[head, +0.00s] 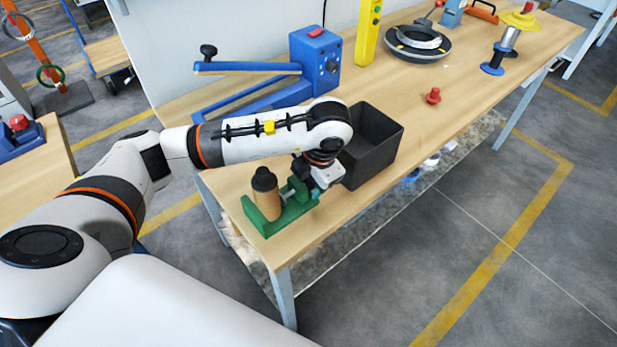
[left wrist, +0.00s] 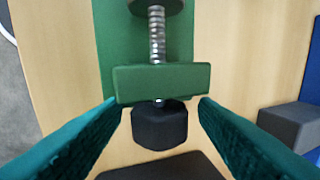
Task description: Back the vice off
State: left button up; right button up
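The green vice (head: 296,208) stands at the near left corner of the workbench. A brown cylinder with a black top (head: 266,197) stands upright in it; whether it is clamped tight I cannot tell. In the left wrist view the vice's green block (left wrist: 160,83) has a threaded steel screw (left wrist: 157,35) through it, with a black knob (left wrist: 160,127) on the near end. My left gripper (head: 305,180) is at the knob end of the vice. Its teal fingers (left wrist: 160,106) are open, one each side of the knob, with gaps visible. My right gripper is out of view.
A black open bin (head: 372,150) stands close beside my left gripper. A blue machine with a long lever (head: 316,62) is behind my arm. A small red knob (head: 433,96) lies farther along the workbench (head: 455,110), with clear wood around it.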

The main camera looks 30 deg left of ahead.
pick_arm(q)
jog(key=p+v, duration=0.1)
jog(key=v, duration=1.1)
jog(key=shift+p, duration=0.3)
jog(key=shift+c, duration=0.2)
